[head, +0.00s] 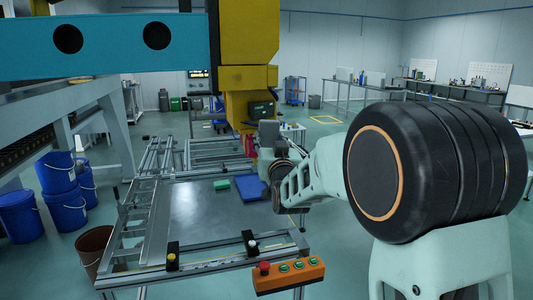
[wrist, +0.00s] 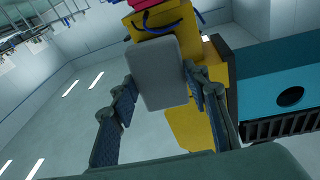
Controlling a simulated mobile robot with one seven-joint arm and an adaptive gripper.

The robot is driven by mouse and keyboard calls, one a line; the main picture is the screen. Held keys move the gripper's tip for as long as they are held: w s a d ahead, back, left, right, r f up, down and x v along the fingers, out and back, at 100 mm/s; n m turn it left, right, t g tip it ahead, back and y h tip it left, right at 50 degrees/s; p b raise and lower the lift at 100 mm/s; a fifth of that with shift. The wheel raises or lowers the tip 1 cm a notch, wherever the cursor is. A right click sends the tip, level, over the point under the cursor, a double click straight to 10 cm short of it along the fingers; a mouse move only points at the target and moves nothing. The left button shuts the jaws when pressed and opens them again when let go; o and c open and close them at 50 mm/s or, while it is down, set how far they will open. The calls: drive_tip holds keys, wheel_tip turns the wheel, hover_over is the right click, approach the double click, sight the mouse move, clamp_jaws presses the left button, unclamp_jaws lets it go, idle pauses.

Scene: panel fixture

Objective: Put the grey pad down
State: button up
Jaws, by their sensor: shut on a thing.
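The grey pad (wrist: 158,72) is a flat, rounded rectangle, held between the two fingers of my gripper (wrist: 160,80) in the wrist view. The gripper is shut on it, with one finger at each side edge. The wrist view looks upward past the pad to the ceiling and the yellow machine. In the head view, my gripper (head: 270,152) is raised beyond the far right part of the fixture table (head: 200,222), close to the yellow machine. A small grey shape there looks like the pad, but its outline is unclear.
A blue flat piece (head: 250,187) and a green block (head: 221,184) lie on the table's far part. The yellow machine (head: 250,105) hangs over the far end, with a teal beam (head: 105,45) above. An orange button box (head: 288,275) is at the front. The table's middle is clear.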

drive_tip(key=s+d+f+m+h, duration=0.1)
drive_tip(key=s+d+f, duration=0.5)
drive_tip(key=f, duration=0.4)
drive_tip(key=s+d+f+m+h, duration=0.1)
drive_tip(key=s+d+f+h, duration=0.1)
drive_tip(key=s+d+f, duration=0.65)
wheel_tip(320, 180, up, 18)
drive_tip(key=w+a+p, duration=0.2)
drive_tip(key=p, duration=1.7)
drive_tip(key=shift+w+f, duration=0.15)
drive_tip(key=shift+d, duration=0.1)
